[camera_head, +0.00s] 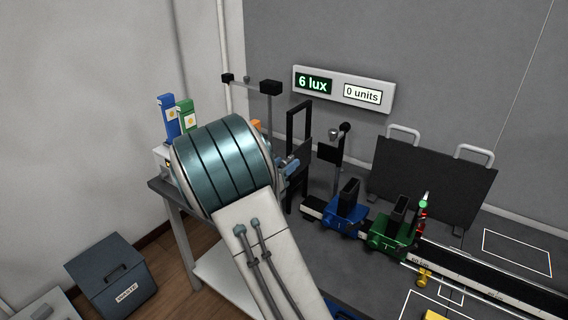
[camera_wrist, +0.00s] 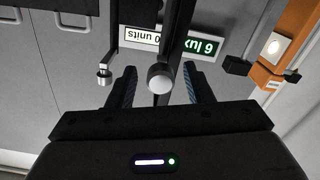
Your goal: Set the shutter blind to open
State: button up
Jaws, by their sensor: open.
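A tall black frame (camera_head: 298,112) with a dark panel (camera_head: 301,158) in its lower part stands behind my arm; it looks like the shutter blind, but I cannot tell its setting. My gripper (camera_head: 290,165) is beside this panel in the head view, mostly hidden by my arm. In the wrist view, which is upside down, my gripper (camera_wrist: 159,72) has its two blue fingers apart. A round pale knob (camera_wrist: 160,78) shows between them, in front of a dark post. I cannot tell whether the fingers touch it; they are not closed on it.
A lux display (camera_head: 344,90) reads 6 lux and 0 units. A silver-topped post (camera_head: 333,134) stands right of the frame. Blue (camera_head: 344,212) and green (camera_head: 391,238) carriages sit on the rail. A black two-handled board (camera_head: 433,183) stands behind.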

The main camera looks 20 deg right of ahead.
jog(key=shift+w+d, duration=0.15)
jog(key=shift+d, duration=0.15)
grip_shut()
notch_tip(320, 180, up, 10)
jog(key=p, duration=0.8)
jog(key=shift+w+r, duration=0.1)
jog(key=shift+r, duration=0.15)
grip_release()
jog(key=shift+r, duration=0.1)
jog(key=shift+a, duration=0.1)
